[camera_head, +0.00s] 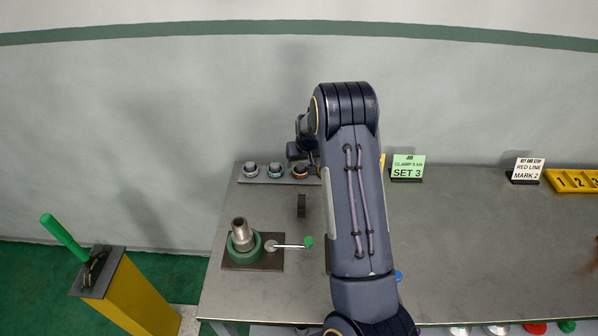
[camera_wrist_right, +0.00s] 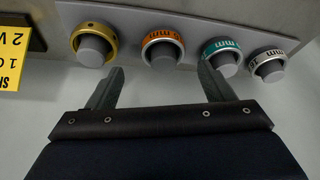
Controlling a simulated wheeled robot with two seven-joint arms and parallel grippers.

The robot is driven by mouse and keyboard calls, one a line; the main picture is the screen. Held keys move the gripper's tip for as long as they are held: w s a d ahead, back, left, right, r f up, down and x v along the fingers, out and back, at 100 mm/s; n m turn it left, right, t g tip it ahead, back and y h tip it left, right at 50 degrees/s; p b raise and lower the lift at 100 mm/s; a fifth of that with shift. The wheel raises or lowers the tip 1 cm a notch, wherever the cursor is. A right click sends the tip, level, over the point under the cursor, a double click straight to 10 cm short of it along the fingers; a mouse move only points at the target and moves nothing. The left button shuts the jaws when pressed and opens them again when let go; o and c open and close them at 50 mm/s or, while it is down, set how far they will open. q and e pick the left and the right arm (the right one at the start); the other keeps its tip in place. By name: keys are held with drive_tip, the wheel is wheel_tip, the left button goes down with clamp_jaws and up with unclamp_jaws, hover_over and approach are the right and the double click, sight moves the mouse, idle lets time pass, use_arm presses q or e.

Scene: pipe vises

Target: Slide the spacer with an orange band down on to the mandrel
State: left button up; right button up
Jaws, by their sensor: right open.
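The spacer with an orange band (camera_head: 300,171) sits on a grey rack at the back of the bench. In the right wrist view it (camera_wrist_right: 162,47) is a ring around a grey peg, between gold and teal ones. My right gripper (camera_wrist_right: 160,83) is open and empty; its fingers point at the rack, with the orange-banded spacer just beyond the gap between the tips. I cannot tell whether they touch it. In the head view my arm hides most of this gripper. The mandrel (camera_head: 239,228), a grey stepped post, stands upright in a green ring at the front left. My left gripper is not in view.
Teal (camera_head: 275,170) and silver (camera_head: 250,169) spacers share the rack. A lever with a green knob (camera_head: 308,241) extends right of the mandrel. A yellow post (camera_head: 132,296) with a green handle stands left of the bench. The bench (camera_head: 470,235) is mostly clear to the right.

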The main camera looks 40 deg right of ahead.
sight(301, 166)
drive_tip(key=b+x, duration=0.1)
drive_tip(key=x, duration=0.3)
drive_tip(key=shift+w+a, duration=0.2)
drive_tip(key=c, duration=1.1)
